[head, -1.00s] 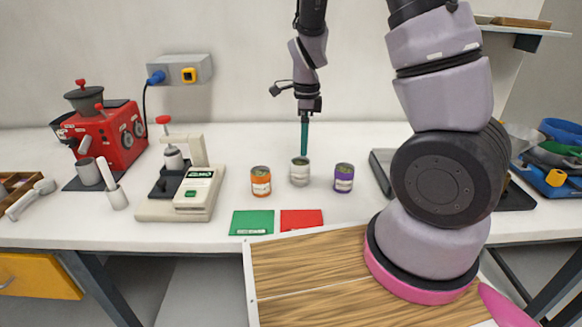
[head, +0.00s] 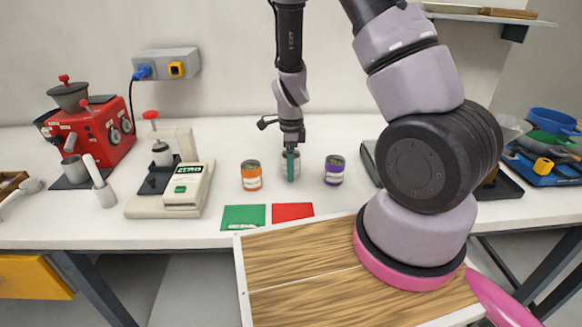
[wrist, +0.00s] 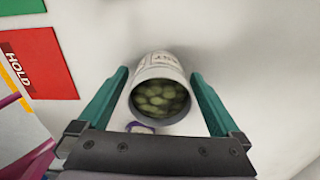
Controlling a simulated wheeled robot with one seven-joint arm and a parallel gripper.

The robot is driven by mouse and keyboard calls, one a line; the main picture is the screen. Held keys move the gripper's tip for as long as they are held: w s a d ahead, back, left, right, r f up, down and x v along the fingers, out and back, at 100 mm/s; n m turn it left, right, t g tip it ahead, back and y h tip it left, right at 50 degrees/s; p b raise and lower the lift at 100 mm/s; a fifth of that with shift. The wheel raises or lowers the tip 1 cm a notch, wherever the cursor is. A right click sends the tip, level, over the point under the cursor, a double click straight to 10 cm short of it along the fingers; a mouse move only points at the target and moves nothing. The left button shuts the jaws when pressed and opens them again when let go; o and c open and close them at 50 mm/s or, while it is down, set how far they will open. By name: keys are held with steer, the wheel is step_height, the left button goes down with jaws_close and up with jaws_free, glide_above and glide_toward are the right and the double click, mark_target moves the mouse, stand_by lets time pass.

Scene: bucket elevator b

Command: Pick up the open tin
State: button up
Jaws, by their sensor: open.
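A pale grey-white tin (head: 284,158) stands on the white worktop between an orange tin (head: 251,176) and a purple tin (head: 334,170). In the wrist view the pale tin (wrist: 160,66) has an open mouth and greenish, bean-like contents. My gripper (head: 291,164) is down at the pale tin; in the head view its teal fingers hide part of it. In the wrist view my gripper (wrist: 159,76) is open, with one finger on each side of the tin and small gaps visible. The orange and purple tins also show greenish tops, too small to read clearly.
Green (head: 244,217) and red (head: 292,211) cards lie in front of the tins. A scale-like device (head: 184,190) and a red grinder (head: 95,135) stand left. A dark tray (head: 499,188) and a blue tray (head: 545,172) lie right.

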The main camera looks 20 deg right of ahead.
jaws_close()
stand_by(0.3)
